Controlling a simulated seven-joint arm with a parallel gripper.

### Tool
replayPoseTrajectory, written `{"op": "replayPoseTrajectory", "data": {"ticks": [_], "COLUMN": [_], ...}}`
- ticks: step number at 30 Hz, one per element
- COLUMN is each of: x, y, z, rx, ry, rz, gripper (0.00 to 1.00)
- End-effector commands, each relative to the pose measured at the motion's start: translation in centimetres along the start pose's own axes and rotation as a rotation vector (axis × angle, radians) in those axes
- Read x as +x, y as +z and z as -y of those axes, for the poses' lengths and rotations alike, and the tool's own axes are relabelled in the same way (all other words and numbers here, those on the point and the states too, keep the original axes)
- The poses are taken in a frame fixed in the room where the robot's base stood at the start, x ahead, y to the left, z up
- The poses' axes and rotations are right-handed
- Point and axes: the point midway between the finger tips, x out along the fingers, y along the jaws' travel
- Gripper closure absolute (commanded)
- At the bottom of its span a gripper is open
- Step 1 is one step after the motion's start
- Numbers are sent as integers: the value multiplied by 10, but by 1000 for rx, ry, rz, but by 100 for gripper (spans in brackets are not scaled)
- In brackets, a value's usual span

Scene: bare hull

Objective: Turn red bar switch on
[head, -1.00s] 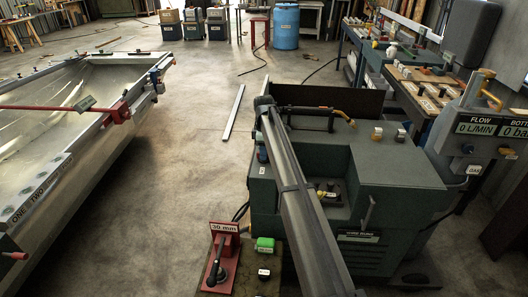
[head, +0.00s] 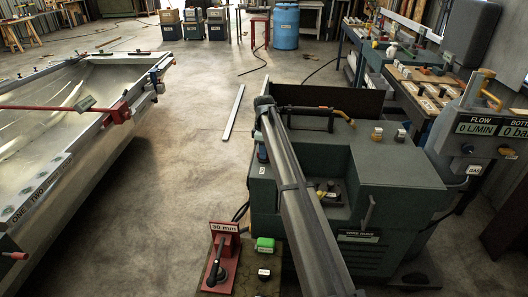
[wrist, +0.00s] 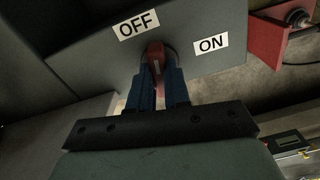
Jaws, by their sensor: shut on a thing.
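The red bar switch (wrist: 156,53) shows in the wrist view on a grey panel, below and between a white OFF label (wrist: 136,24) and a white ON label (wrist: 211,43). Its upper end lies nearer the OFF label. My gripper (wrist: 160,70) is shut on the bar, with one blue finger on each side of it. The fingers hide part of the switch. In the head view my arm reaches over the green machine (head: 400,165), and the switch cannot be made out there.
A red stand (head: 222,258) marked 30 mm, with a black lever, is at the machine's near left.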

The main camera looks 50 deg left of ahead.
Motion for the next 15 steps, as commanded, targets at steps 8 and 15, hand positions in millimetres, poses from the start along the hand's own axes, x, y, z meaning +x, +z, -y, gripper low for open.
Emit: {"op": "replayPoseTrajectory", "data": {"ticks": [8, 15], "x": [0, 0], "y": [0, 0], "z": [0, 0], "rx": [253, 481], "ry": [0, 0], "rz": [0, 0], "gripper": [100, 100]}}
